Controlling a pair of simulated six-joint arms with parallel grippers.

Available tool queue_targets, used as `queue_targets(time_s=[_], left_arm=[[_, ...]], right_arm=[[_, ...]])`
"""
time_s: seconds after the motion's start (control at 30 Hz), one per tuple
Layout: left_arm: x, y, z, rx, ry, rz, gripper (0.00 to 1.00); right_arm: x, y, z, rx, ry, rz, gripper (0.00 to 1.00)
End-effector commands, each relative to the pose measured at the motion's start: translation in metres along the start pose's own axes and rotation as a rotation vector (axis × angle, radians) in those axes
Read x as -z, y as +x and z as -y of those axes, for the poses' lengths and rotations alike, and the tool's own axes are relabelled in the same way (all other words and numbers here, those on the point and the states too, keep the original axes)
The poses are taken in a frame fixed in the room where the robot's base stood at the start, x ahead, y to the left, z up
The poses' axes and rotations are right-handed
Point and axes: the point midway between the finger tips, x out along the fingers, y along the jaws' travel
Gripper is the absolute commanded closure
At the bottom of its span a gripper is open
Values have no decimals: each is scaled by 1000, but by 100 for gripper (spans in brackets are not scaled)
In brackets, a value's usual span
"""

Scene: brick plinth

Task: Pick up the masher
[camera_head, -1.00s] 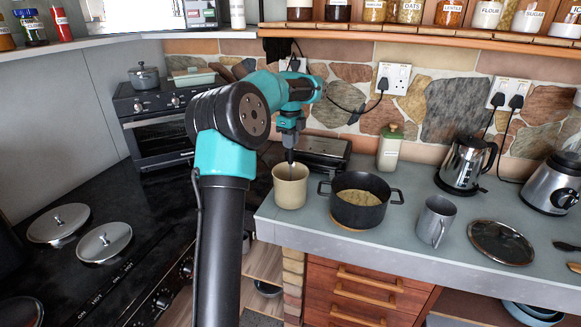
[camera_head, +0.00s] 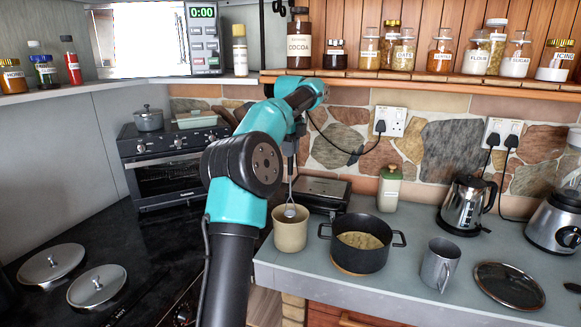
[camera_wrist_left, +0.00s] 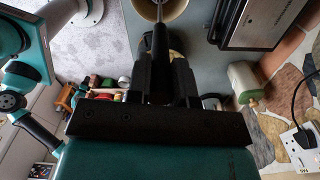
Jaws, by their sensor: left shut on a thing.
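The masher is a thin utensil with a round metal head (camera_head: 290,211). Its shaft hangs upright below my left gripper (camera_head: 291,148), which is shut on its dark handle. The head shows at the mouth of the cream utensil pot (camera_head: 290,232), just above or in front of its rim. In the left wrist view, the masher's dark handle (camera_wrist_left: 160,42) sticks out from between the fingers of my left gripper (camera_wrist_left: 164,75), pointing toward the cream pot (camera_wrist_left: 178,8). My right gripper is not in view.
A black pan (camera_head: 361,255) of food stands right of the pot. A dark toaster (camera_head: 322,192) is behind. A grey mug (camera_head: 438,264), a lid (camera_head: 508,286) and a kettle (camera_head: 468,203) are further right. A shelf of jars (camera_head: 430,75) runs above.

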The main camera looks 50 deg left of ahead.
Motion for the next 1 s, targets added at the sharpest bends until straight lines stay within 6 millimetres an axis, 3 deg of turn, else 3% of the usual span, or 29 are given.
queue_targets(time_s=[0.2, 0.4, 1.0], left_arm=[[0, -35, 1, 3, 0, 0, 100], [0, -51, 1, 1, 0, 0, 100], [0, -62, 0, -1, 0, -1, 100]], right_arm=[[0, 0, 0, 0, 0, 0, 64], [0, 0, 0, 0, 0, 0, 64], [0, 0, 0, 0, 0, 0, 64]])
